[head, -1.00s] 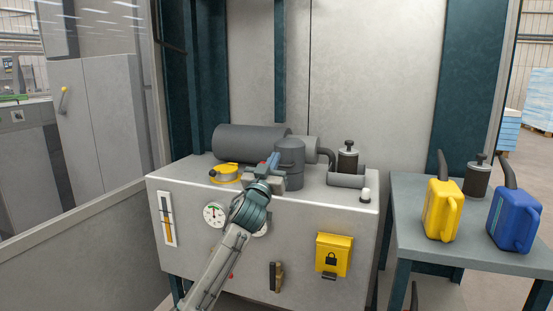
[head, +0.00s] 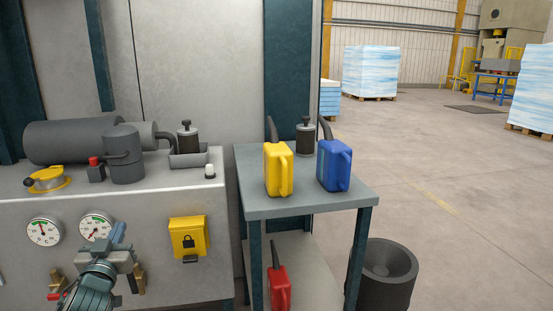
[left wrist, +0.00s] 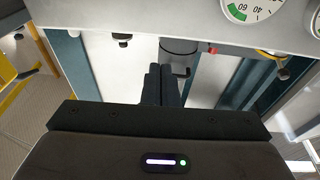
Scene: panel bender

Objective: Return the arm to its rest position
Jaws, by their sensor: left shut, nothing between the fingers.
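My left arm comes in at the bottom left of the head view, in front of the grey hydraulic cabinet (head: 150,215). My right gripper is not in view.
The cabinet top holds a yellow-rimmed filler cap (head: 48,180) and a dark tank (head: 124,155). A yellow lock box (head: 188,238) is on its front. Right stands a table (head: 300,204) with yellow (head: 278,170) and blue cans (head: 334,166). A dark bin (head: 385,275) stands beside it.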

